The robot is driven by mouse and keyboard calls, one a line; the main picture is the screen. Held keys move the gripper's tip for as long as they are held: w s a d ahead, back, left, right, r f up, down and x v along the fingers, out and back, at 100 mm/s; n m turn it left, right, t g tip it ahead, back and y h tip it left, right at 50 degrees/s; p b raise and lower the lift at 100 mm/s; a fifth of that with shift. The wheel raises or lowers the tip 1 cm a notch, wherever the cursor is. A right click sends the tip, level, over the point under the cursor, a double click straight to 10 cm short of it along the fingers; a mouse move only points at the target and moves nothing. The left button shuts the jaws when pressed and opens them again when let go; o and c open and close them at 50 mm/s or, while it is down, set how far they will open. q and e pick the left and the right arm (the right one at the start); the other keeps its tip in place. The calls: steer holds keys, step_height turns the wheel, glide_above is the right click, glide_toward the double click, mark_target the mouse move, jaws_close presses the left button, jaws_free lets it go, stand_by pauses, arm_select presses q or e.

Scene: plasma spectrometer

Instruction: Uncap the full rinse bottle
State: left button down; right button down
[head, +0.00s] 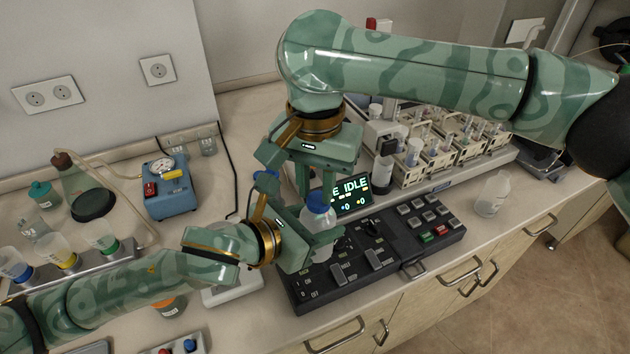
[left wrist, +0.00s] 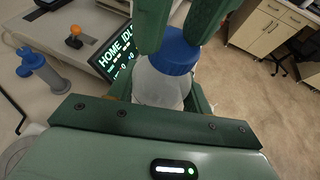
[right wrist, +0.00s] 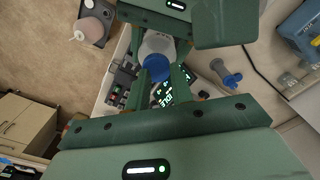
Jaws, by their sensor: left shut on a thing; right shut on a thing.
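The rinse bottle (head: 318,224) is a translucent white bottle with a blue cap (head: 319,202). It is held above the black control panel. My left gripper (head: 308,228) is shut on the bottle's body; the body also shows in the left wrist view (left wrist: 160,88). My right gripper (head: 312,186) comes from above, its fingers on either side of the cap, shut on it. The cap shows between these fingers in the left wrist view (left wrist: 175,52) and right wrist view (right wrist: 157,68). The cap sits on the bottle's top, with no gap that I can see.
The black control panel (head: 400,255) lies below the bottle, with a screen (head: 350,193) behind it. Another blue-topped container (left wrist: 32,62) stands nearby. A blue pump (head: 170,190) and a flask (head: 88,195) are at left. A clear beaker (head: 492,194) stands at right.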

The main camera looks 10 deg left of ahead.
steer(key=shift+s+a+f, duration=0.15)
steer(key=shift+s+f, duration=0.1)
steer(key=n, duration=0.3)
steer(key=shift+s, duration=0.1)
steer(key=c, duration=1.8)
jaws_free()
steer(key=shift+o, duration=0.2)
